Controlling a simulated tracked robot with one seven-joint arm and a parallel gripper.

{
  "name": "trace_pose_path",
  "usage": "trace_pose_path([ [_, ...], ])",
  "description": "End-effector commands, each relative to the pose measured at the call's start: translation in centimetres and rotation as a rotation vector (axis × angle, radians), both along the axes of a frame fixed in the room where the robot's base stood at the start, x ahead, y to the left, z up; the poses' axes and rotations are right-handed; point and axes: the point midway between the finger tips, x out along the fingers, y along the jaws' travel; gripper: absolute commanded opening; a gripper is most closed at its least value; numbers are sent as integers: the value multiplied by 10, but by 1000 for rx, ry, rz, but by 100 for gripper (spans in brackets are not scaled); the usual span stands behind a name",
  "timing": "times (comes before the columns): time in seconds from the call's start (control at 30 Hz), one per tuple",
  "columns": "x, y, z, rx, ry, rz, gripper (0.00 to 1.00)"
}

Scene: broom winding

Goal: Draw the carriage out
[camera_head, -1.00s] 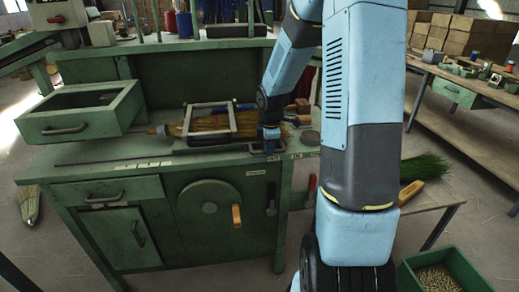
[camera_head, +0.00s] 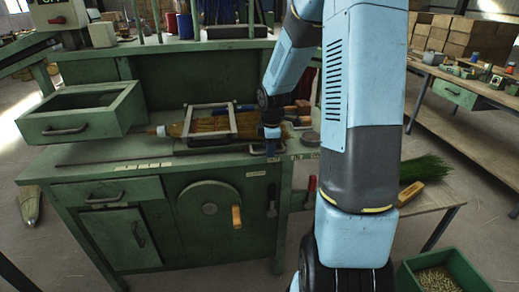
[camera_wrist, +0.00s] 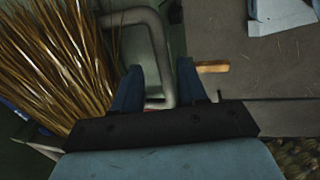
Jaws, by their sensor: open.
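The bench (camera_head: 110,150) carries a broom (camera_head: 205,124) lying on its side with a grey rectangular frame over it, which looks like the carriage (camera_head: 186,122). A grey bent bar handle (camera_head: 281,149) is at the bench's front edge. My gripper (camera_head: 270,146) is at this handle, right of the frame. In the wrist view my gripper (camera_wrist: 158,67) is open, its two blue fingers on either side of a grey bent bar (camera_wrist: 157,40). I cannot tell whether they touch it. The broom bristles (camera_wrist: 50,60) lie just left. How the bar joins the carriage is hidden.
An open green drawer box (camera_head: 85,118) stands at the bench's left. Below are a round wheel with a wooden knob (camera_head: 237,216) and a black lever (camera_head: 271,198). A green brush (camera_head: 425,168) lies at right, above a green bin (camera_head: 445,272).

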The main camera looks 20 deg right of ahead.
Motion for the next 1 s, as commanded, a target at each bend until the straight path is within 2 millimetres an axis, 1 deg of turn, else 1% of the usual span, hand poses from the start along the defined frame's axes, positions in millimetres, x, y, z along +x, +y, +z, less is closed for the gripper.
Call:
trace_pose_path([
  [0.17, -3, 0, 25, -2, -5, -1, 42],
  [0.4, -9, 2, 70, -2, -6, 0, 42],
  [0.6, -14, 4, 105, -1, -5, 0, 42],
  [0.8, -18, 6, 124, -1, -3, 2, 42],
  [1.0, -18, 6, 129, 0, -2, 2, 42],
])
